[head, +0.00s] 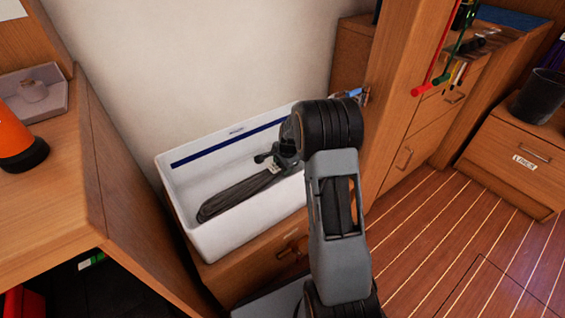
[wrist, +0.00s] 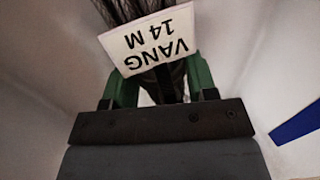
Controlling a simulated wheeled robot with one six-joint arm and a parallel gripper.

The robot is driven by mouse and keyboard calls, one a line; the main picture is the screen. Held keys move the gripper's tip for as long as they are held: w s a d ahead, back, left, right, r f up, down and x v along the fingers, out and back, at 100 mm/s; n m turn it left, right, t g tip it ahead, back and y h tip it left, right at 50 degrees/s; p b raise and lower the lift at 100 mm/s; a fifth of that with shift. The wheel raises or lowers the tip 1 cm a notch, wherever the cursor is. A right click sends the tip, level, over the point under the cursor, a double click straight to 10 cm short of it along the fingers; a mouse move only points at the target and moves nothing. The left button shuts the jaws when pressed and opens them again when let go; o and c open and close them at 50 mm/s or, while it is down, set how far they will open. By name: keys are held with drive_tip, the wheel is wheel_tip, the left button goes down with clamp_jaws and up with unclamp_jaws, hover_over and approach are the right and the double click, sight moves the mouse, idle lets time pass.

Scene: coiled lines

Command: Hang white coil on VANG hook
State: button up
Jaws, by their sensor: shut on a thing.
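A dark grey, long bundle (head: 235,195) that looks like a coiled line lies in the white bin (head: 190,215). A white tag (wrist: 150,40) on it reads "VANG 14 M", upside down in the wrist view. My gripper (wrist: 160,88) has green fingers closed on the dark bundle, just below the tag. In the head view my gripper is inside the bin, mostly hidden behind my arm. I see no white-coloured coil and no hook labelled VANG.
The bin has a blue stripe (head: 225,143) and stands against a pale wall. A wooden post (head: 395,90) rises at right, with red and green items (head: 440,75) beside it. An orange object (head: 22,135) stands on the left counter. The striped floor (head: 450,250) is clear.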

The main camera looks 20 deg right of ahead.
drive_tip(key=o, duration=1.3)
drive_tip(key=shift+f+b, duration=0.3)
drive_tip(key=shift+b, duration=0.05)
